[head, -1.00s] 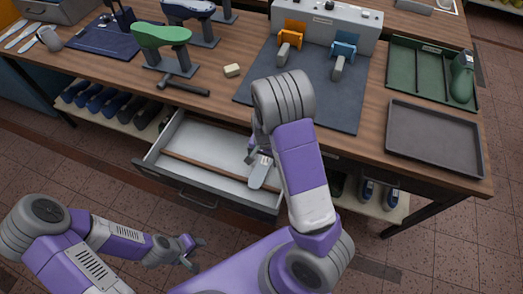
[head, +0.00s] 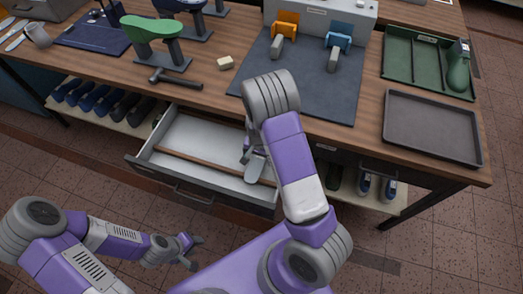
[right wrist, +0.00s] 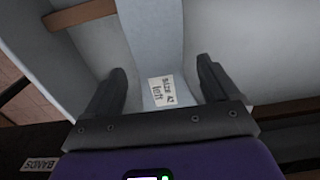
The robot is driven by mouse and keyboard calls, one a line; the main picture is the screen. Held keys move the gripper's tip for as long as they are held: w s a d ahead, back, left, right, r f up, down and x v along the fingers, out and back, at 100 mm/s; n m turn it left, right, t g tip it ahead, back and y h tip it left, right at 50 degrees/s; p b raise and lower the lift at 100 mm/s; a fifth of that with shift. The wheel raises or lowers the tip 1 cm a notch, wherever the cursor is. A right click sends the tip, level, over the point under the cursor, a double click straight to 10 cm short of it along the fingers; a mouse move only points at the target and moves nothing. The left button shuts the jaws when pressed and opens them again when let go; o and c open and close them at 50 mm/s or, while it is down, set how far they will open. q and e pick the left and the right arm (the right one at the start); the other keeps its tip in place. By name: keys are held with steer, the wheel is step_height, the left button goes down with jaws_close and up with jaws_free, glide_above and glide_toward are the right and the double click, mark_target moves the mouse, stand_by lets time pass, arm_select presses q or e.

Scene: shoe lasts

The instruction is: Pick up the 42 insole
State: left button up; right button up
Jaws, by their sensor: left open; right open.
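A pale grey-blue insole (head: 256,168) is in the open drawer, near its right end. In the right wrist view the insole (right wrist: 155,40) runs away from me as a long strip, with a white label that appears to read size 42 left. My right gripper (right wrist: 160,72) is open, with one finger on each side of the strip. I cannot tell whether the fingers touch it. In the head view my right gripper (head: 247,152) is partly hidden by my own arm. My left gripper (head: 194,252) is open and empty, away from the drawer at the lower left.
The drawer (head: 150,150) is pulled out under the wooden bench, with a brown divider (head: 205,163) along it. On the bench are a hammer (head: 175,80), a green last (head: 150,27), a dark mat (head: 310,95), a grey tray (head: 432,130) and a green tray (head: 402,62).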

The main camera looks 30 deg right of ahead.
steer(key=shift+f, duration=0.2)
steer(key=shift+c, duration=0.5)
steer(key=c, duration=1)
steer(key=shift+r, duration=0.15)
steer(key=shift+c, duration=0.2)
